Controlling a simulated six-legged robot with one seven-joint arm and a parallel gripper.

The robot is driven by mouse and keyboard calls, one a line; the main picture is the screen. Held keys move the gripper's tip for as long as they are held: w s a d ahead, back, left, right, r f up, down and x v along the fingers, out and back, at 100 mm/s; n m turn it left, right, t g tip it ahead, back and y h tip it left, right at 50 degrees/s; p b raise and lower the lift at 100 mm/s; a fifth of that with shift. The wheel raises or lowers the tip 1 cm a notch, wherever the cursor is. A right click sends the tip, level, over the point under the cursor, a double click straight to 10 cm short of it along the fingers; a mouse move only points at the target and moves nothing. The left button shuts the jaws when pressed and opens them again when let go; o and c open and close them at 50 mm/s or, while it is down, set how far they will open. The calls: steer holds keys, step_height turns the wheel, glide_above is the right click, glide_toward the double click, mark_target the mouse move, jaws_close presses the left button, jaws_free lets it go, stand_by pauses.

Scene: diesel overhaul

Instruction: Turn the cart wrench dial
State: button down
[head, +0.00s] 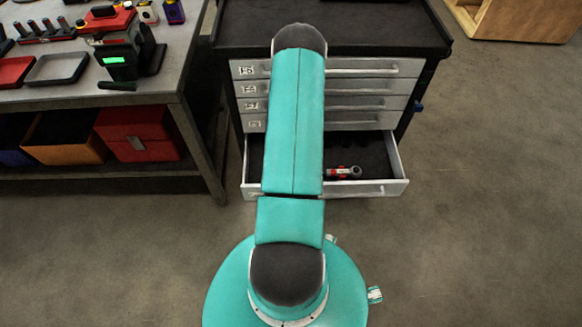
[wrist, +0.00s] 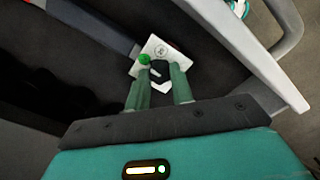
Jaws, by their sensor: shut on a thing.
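In the wrist view, a small white plate (wrist: 158,46) with a round printed mark and a green spot (wrist: 145,59) lies ahead of my gripper (wrist: 160,72). A dark dial (wrist: 157,73) with a white pointer mark sits at this plate, between my two green fingers. The fingers are shut on the dial. In the head view, my arm hides the gripper and the dial. A wrench (head: 345,172) with a red part lies in the open bottom drawer (head: 370,188) of the cart, right of my arm.
The black-topped cart (head: 390,35) has several shut drawers above the open one. A pale bar (wrist: 240,45) runs close by on the right in the wrist view. A workbench (head: 175,75) with trays and tools stands left.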

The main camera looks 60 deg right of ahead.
steer(key=m, duration=1)
steer(key=shift+m, duration=0.3)
stand_by(0.4)
steer(key=c, duration=1.2)
jaws_free()
step_height(320, 180, up, 14)
